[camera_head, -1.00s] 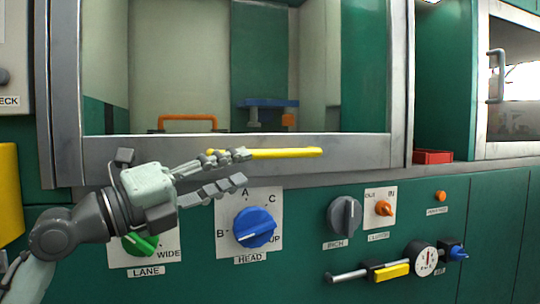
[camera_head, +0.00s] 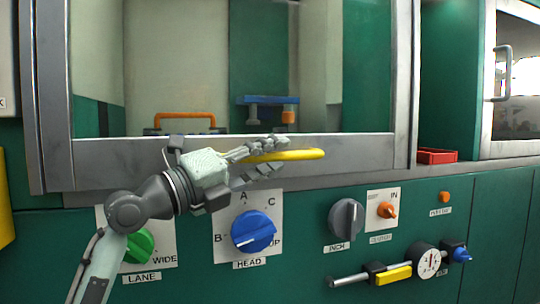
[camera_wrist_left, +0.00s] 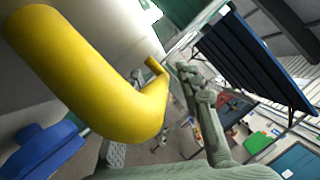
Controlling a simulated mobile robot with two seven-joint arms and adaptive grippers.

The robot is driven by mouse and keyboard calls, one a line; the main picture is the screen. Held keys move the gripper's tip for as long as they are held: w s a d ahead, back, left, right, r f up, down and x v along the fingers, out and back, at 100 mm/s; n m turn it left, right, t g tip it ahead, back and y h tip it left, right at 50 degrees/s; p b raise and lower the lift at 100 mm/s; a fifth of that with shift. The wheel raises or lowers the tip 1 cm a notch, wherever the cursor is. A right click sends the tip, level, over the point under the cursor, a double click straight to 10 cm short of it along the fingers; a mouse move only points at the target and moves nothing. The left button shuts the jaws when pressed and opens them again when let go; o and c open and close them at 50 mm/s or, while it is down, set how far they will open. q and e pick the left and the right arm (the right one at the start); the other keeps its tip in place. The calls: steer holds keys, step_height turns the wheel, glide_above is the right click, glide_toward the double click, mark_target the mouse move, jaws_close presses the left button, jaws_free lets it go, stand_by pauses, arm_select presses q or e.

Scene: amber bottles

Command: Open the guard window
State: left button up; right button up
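The guard window is a large pane in a grey metal frame (camera_head: 360,147) at the top of the head view. A yellow bar handle (camera_head: 308,154) sits on its lower rail. The window's lower edge is down at the rail. My left gripper (camera_head: 284,157) is at the handle, its fingers spread above and below the bar's left part, which they partly hide. In the left wrist view the yellow handle (camera_wrist_left: 75,70) looms large at the left, close to the fingers. I cannot tell whether they touch it. My right gripper is not in view.
Below the window are a green knob (camera_head: 138,246), a blue HEAD knob (camera_head: 253,231), a grey INCH knob (camera_head: 346,218) and an orange switch (camera_head: 386,210). A gauge (camera_head: 426,260) with a yellow lever (camera_head: 394,275) is at lower right. A red tray (camera_head: 436,156) is at the right.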

arm_select(q)
steer(key=shift+c, duration=0.5)
jaws_close()
